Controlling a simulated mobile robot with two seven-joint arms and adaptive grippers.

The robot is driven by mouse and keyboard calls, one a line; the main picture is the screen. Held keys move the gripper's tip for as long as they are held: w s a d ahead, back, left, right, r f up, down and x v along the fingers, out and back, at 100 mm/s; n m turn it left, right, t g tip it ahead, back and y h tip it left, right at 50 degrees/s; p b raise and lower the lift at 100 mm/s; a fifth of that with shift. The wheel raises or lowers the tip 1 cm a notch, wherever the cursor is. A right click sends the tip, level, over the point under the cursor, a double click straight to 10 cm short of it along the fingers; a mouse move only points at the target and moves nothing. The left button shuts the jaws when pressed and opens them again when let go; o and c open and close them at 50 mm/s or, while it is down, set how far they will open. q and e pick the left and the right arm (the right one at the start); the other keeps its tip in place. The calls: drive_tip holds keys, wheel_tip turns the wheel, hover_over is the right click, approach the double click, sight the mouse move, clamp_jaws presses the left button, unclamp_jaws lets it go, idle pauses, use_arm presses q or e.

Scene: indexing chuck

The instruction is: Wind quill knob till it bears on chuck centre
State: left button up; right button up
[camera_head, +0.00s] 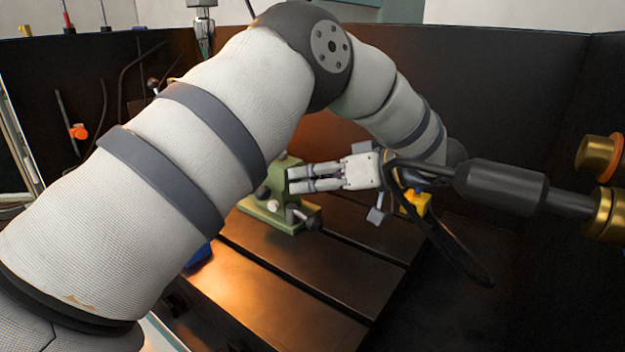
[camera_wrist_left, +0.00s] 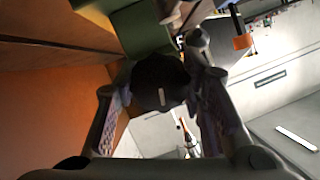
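The green tailstock-like unit (camera_head: 283,220) stands on the slotted table in the head view, with small dark knobs and a pale fitting on it. My left gripper (camera_head: 290,181) points left at its upright part, its fingers spaced a little apart. In the left wrist view, a dark round knob (camera_wrist_left: 160,82) with a pale mark, apparently the quill knob, sits between the fingers of my left gripper (camera_wrist_left: 165,85), with the green body (camera_wrist_left: 138,28) behind it. The fingers flank the knob closely; I cannot tell whether both touch it. The chuck centre cannot be made out. My right gripper is not in view.
A yellow block (camera_head: 416,203) lies behind my left wrist. Brass-coloured round parts (camera_head: 605,212) are at the right edge. Dark enclosure walls (camera_head: 500,80) surround the slotted table (camera_head: 300,295), whose front is clear. My left arm covers much of the left side.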

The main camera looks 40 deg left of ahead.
use_arm(q)
drive_tip(key=o, duration=0.4)
drive_tip(key=v, duration=1.2)
drive_tip(key=shift+d, duration=0.1)
